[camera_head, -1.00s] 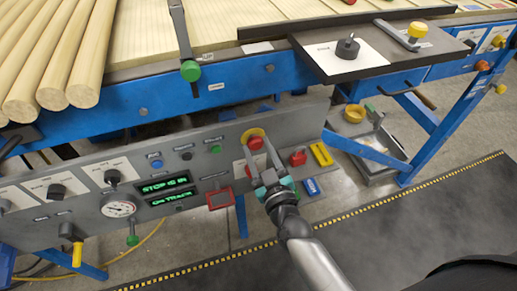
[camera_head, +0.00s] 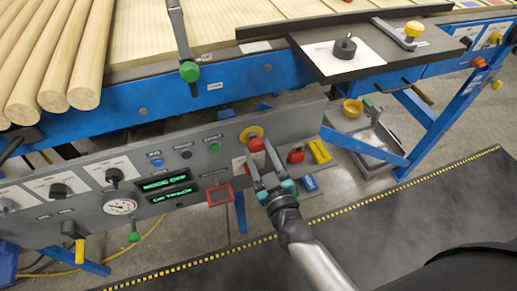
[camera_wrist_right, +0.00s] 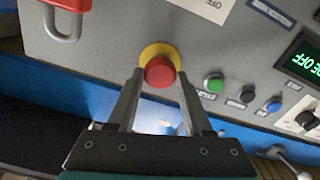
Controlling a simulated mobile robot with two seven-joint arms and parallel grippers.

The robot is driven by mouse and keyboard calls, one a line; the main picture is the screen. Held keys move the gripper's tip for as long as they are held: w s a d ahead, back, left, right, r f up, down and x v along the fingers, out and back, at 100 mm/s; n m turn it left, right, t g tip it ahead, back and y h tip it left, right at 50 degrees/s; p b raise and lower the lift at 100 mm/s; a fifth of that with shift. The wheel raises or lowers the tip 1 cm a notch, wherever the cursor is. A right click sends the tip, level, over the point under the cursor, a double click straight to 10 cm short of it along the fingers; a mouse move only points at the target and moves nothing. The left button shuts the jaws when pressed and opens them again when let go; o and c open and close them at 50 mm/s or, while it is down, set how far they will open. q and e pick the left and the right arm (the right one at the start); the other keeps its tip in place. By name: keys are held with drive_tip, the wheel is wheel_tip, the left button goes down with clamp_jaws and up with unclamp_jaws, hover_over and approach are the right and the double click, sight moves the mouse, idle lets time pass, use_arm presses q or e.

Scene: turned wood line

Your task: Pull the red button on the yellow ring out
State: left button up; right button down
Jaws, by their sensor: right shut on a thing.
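The red button (camera_head: 257,145) sits on the yellow ring (camera_head: 250,131) on the grey control panel, and stands out from the ring toward me. My right gripper (camera_head: 260,151) reaches up to it from below and is shut on the button. In the right wrist view the button (camera_wrist_right: 160,73) is between the fingertips, with the yellow ring (camera_wrist_right: 155,50) behind it. My left gripper is not in view.
A red padlock (camera_head: 296,155) and a yellow block (camera_head: 319,151) are right of the button. A red-framed square (camera_head: 220,194) and a green-lit display (camera_head: 165,183) are left. The blue conveyor frame (camera_head: 215,92) runs above the panel.

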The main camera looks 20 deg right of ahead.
drive_tip(key=shift+s, duration=0.1)
drive_tip(key=c, duration=0.7)
unclamp_jaws()
drive_tip(key=shift+o, duration=0.8)
drive_tip(key=shift+s, duration=0.15)
drive_tip(key=shift+o, duration=1.2)
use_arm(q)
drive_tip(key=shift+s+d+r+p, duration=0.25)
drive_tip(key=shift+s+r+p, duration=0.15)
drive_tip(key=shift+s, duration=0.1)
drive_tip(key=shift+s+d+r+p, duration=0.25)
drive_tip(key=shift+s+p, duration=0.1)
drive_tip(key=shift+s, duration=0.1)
use_arm(e)
drive_tip(key=s, duration=0.7)
drive_tip(key=shift+s+d, duration=0.15)
drive_tip(key=shift+s, duration=0.05)
